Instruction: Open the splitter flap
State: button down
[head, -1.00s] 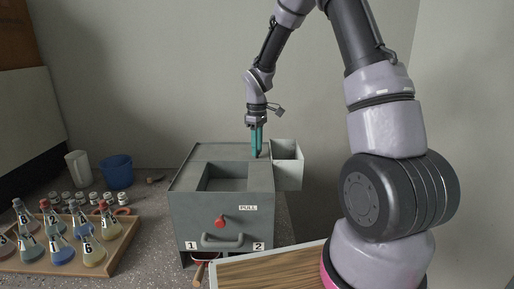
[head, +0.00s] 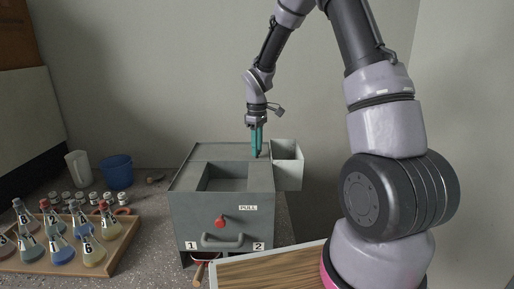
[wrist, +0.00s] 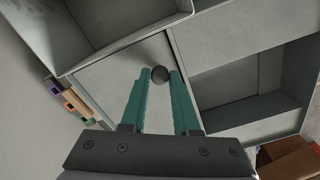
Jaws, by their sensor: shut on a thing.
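The splitter is a grey box (head: 190,220) on the bench, with a red knob (head: 222,222), a grey handle, a PULL label and labels 1 and 2 on its front. Its top has a square opening (head: 228,178). My gripper (head: 257,155) points down at the back right of the top. I cannot tell whether this panel is the flap. The gripper hides part of the panel.
A grey open bin (head: 288,165) is on the box's right side, close beside my gripper. A wooden rack (head: 110,252) with several labelled flasks stands at left. A blue bucket (head: 117,171) and white cup (head: 79,168) stand behind it. A wood-topped board (head: 270,270) lies at front.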

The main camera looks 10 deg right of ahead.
jog(key=shift+r, duration=0.15)
jog(key=shift+w+d+r+g, duration=0.1)
jog(key=shift+w+r+g, duration=0.35)
jog(key=shift+r+g, duration=0.3)
jog(key=w+d+r+g, duration=0.1)
jog(key=w+r+g, duration=0.1)
jog(key=w, duration=0.4)
jog(key=w+d+r+g+y, duration=0.1)
jog(key=w+d+r+g, duration=0.1)
jog(key=w+r, duration=0.2)
jog(key=shift+w+d+g, duration=0.3)
jog(key=shift+w+g, duration=0.05)
jog(key=shift+w, duration=1.1)
jog(key=shift+r, duration=0.1)
jog(key=c, duration=0.6)
grip_release()
jog(key=shift+w+d, duration=0.1)
jog(key=shift+w, duration=0.05)
jog(key=shift+c, duration=0.2)
